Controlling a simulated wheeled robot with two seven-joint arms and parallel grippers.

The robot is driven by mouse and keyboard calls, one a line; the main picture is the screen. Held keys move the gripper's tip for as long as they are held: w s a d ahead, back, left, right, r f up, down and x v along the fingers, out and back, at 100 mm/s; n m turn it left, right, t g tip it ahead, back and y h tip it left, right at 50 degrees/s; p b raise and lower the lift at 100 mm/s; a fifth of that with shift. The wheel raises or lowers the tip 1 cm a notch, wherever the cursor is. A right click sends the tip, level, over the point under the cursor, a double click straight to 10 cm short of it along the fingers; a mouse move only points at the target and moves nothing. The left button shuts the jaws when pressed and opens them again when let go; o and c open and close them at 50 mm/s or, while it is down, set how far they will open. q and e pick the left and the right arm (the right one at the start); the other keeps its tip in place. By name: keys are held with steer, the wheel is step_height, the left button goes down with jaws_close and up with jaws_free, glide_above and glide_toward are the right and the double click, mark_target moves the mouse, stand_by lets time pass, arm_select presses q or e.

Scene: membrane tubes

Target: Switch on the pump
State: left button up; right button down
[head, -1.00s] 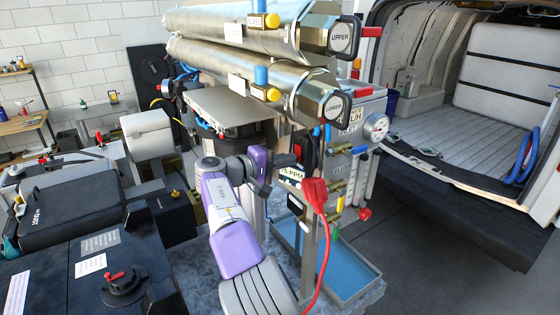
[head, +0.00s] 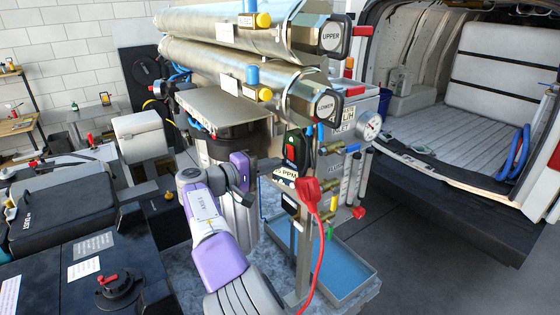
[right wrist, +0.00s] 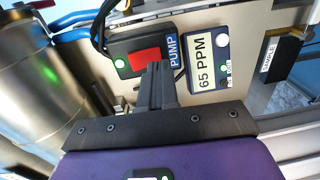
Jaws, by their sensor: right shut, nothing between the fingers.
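The pump switch (head: 291,148) is a black box on the rack with a red rocker and a green light. It also shows in the right wrist view (right wrist: 145,62), beside a blue PUMP label, and its green light is lit there. My right gripper (head: 274,163) is shut and empty, just left of the switch in the head view. In the right wrist view its closed fingertips (right wrist: 155,70) overlap the lower edge of the red rocker. I cannot tell whether they touch it. The fingers hide part of the switch box. My left gripper is not in view.
A PPM meter (right wrist: 207,70) reading 65 sits beside the switch. Two steel membrane tubes (head: 240,60) lie above my right arm. A red plug with a hanging cable (head: 310,190) is close to the right. A blue tray (head: 345,268) stands below.

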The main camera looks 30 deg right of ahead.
steer(key=s+a+f, duration=0.1)
steer(key=a, duration=1)
steer(key=shift+s+b, duration=0.2)
steer(key=shift+b, duration=0.25)
steer(key=shift+d+f, duration=0.1)
steer(key=shift+f, duration=0.05)
